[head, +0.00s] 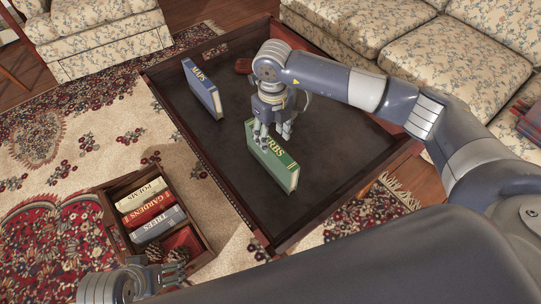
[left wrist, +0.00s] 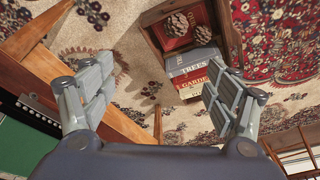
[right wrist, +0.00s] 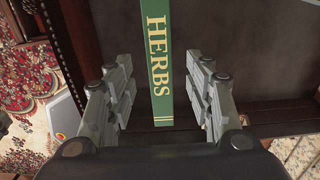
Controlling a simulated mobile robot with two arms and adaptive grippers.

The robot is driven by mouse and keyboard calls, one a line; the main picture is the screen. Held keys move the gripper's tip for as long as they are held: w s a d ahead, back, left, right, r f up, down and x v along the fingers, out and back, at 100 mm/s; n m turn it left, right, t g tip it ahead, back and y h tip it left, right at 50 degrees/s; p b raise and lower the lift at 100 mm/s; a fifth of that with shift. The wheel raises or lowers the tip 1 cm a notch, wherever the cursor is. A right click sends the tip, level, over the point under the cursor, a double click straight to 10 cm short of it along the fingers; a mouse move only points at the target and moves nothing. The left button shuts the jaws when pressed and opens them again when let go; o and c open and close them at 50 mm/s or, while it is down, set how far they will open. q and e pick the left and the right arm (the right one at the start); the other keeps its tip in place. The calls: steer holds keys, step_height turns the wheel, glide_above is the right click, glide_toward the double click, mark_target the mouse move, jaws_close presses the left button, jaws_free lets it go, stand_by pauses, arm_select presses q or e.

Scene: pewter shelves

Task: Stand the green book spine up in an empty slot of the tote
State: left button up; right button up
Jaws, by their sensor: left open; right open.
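The green book (head: 279,168), lettered HERBS, stands spine up on the dark tray-like table top. Its spine also shows in the right wrist view (right wrist: 157,65). My right gripper (head: 275,137) is open over the book, with one finger on each side of the spine in the right wrist view (right wrist: 160,75); whether they touch it is unclear. The wooden tote (head: 112,222) holds POEMS, GARDENS and TREES books side by side. Beside TREES, a red-floored part (head: 184,239) holds pine cones (left wrist: 177,22). My left gripper (head: 163,271) is open and empty near the tote's front end.
A blue MAPS book (head: 202,88) stands on the table (head: 232,178) behind and left of the green book. Raised rims edge the table. A sofa (head: 400,35) stands behind right; patterned rug lies around the tote.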

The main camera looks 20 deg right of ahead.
mark_target(271, 143)
steer(key=shift+w+a+f+b, duration=0.1)
steer(key=shift+f+b, duration=0.1)
steer(key=shift+f, duration=0.7)
steer(key=shift+w+f+b, duration=0.15)
steer(key=shift+f, duration=0.8)
steer(key=shift+w+a+f+b, duration=0.1)
steer(key=shift+f+b, duration=0.1)
steer(key=shift+f, duration=0.7)
jaws_close()
steer(key=shift+r, duration=0.1)
